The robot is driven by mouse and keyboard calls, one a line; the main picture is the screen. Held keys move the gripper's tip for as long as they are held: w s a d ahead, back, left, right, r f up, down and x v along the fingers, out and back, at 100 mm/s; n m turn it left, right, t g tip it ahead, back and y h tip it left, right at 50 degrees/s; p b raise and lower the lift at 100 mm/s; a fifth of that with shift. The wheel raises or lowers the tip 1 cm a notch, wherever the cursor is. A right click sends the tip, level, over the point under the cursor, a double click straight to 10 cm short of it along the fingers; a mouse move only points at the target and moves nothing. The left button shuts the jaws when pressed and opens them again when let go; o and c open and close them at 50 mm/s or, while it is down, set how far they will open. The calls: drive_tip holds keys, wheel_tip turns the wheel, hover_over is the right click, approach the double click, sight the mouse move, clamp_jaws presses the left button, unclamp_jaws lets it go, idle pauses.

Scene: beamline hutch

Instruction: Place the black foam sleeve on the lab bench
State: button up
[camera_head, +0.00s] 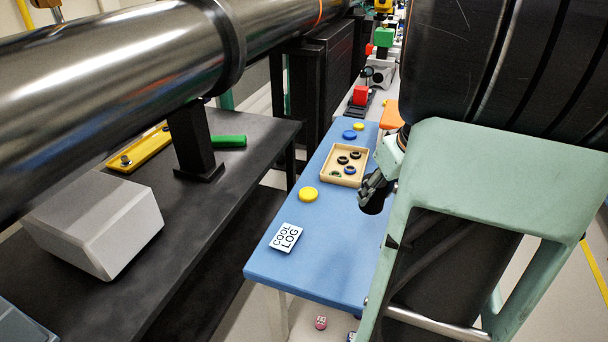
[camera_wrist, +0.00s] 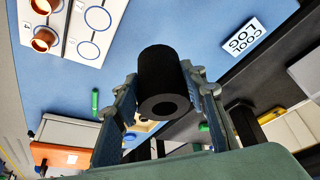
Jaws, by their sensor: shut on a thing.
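The black foam sleeve (camera_wrist: 163,68) is a thick tube with a round hole in its end. In the wrist view my gripper (camera_wrist: 165,88) is shut on it, one finger on each side. In the head view my gripper (camera_head: 375,186) is over the right part of the blue lab bench (camera_head: 310,272), with the dark sleeve (camera_head: 371,205) at its tip. The bench top also shows behind the sleeve in the wrist view (camera_wrist: 190,25). The sleeve appears held above the bench; the exact gap cannot be told.
On the bench are a tan tray (camera_head: 329,176) with several small rings, a yellow disc (camera_head: 308,195) and a COOL LOG card (camera_head: 286,237). The wrist view shows a white board (camera_wrist: 70,30) with copper cups. A black table (camera_head: 225,180) and a large pipe (camera_head: 110,80) stand left.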

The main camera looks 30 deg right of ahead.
drive_tip(key=w+a+f, duration=0.4)
drive_tip(key=w+f, duration=0.1)
drive_tip(key=w+a+f, duration=0.2)
drive_tip(key=f, duration=0.1)
drive_tip(key=shift+w+a, duration=0.15)
drive_tip(key=shift+a, duration=0.25)
wheel_tip(320, 180, down, 3)
drive_tip(key=shift+w+f, duration=0.1)
drive_tip(key=shift+f, duration=0.1)
drive_tip(key=o, duration=0.8)
drive_tip(key=shift+c, duration=0.2)
drive_tip(key=shift+r, duration=0.1)
drive_tip(key=p+v, duration=0.1)
drive_tip(key=v, duration=1.1)
drive_tip(key=shift+w+a, duration=0.1)
